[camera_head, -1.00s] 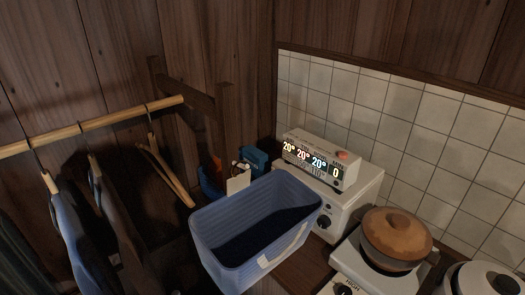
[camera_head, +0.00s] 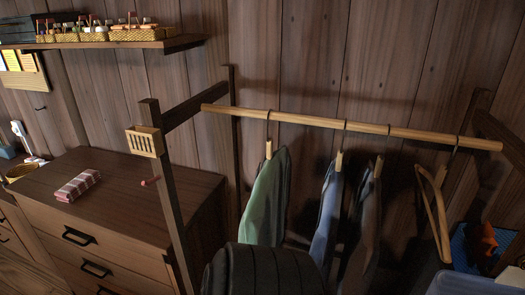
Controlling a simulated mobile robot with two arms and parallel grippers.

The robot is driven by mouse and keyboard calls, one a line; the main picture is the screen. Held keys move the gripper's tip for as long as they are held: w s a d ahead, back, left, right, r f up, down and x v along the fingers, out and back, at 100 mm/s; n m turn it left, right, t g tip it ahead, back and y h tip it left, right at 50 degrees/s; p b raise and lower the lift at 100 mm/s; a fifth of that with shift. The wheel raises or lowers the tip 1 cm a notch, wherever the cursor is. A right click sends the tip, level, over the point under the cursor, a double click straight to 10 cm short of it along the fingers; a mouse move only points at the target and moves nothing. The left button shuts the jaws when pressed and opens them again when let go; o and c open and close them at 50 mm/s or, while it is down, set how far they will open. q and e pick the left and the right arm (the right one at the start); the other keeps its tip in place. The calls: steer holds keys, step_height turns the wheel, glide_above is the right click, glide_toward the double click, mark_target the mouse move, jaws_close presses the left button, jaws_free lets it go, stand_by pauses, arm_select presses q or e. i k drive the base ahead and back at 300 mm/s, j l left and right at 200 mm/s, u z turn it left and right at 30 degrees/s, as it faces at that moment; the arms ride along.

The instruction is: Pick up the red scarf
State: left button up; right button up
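A folded cloth with red and pale stripes (camera_head: 78,185) lies flat on top of the wooden dresser (camera_head: 135,190) at the left. It is the only red cloth that I can make out, and I cannot tell for sure whether it is the scarf. Neither of my grippers shows in the head view.
A clothes rack with a wooden rail (camera_head: 350,124) holds several garments, among them a green one (camera_head: 265,200). A bare hanger (camera_head: 436,212) hangs at the right. A dark ribbed shape (camera_head: 262,270) fills the bottom middle. A shelf (camera_head: 110,43) runs above the dresser.

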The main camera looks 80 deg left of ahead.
mark_target(71, 191)
steer(key=u, duration=4.1)
steer(key=i+j+z, duration=0.15)
steer(key=z, duration=0.25)
steer(key=i+j+z, duration=0.1)
steer(key=z, duration=0.35)
steer(key=i+j+z, duration=0.1)
steer(key=j+z, duration=0.3)
steer(key=i+j+z, duration=0.2)
steer(key=j+z, duration=0.15)
steer(key=j, duration=1.1)
steer(key=j+z, duration=0.35)
steer(key=j, duration=1.05)
